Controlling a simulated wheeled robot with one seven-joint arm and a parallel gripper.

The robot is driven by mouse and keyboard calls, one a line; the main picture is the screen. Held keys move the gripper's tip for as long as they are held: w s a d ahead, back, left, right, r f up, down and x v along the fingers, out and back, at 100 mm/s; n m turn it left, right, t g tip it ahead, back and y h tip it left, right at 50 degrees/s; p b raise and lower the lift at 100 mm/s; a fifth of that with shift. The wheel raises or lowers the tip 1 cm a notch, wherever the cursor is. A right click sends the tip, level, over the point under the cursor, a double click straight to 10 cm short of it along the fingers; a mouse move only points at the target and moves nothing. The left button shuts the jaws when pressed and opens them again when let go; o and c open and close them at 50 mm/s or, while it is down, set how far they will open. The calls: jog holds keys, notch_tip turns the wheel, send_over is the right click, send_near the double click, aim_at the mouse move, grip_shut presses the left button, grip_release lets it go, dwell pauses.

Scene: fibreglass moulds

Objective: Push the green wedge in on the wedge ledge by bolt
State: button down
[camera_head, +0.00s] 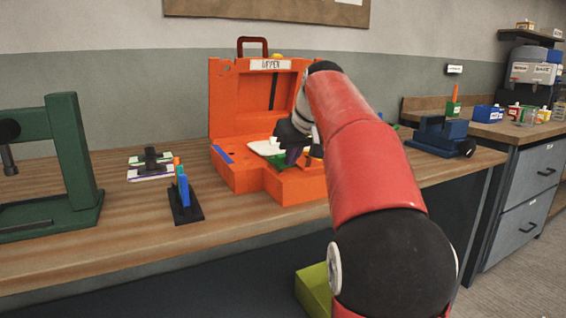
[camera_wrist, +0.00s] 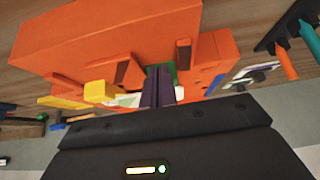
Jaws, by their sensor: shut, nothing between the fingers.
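The orange mould (camera_head: 285,188) stands on the bench with its lid (camera_head: 237,105) upright behind it, labelled UPPER. My gripper (camera_head: 291,160) is shut and empty, low over the mould's lower half and pointing down into it. In the wrist view my closed dark fingers (camera_wrist: 160,84) reach in between orange walls. A small green piece (camera_wrist: 172,70), which looks like the wedge, shows right at the fingertips and is partly hidden by them. I cannot tell whether they touch. The ledge and bolt cannot be made out clearly.
A pale part (camera_head: 265,147) lies inside the mould, and a blue strip (camera_head: 222,154) lies on its left rim. A yellow block (camera_wrist: 100,92) shows in the wrist view. A dark stand with coloured pieces (camera_head: 184,195) and a green press (camera_head: 70,165) are to the left. A blue vise (camera_head: 440,137) is right.

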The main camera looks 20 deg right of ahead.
jog(key=shift+w, duration=0.55)
jog(key=shift+v, duration=2.5)
jog(key=shift+s, duration=0.15)
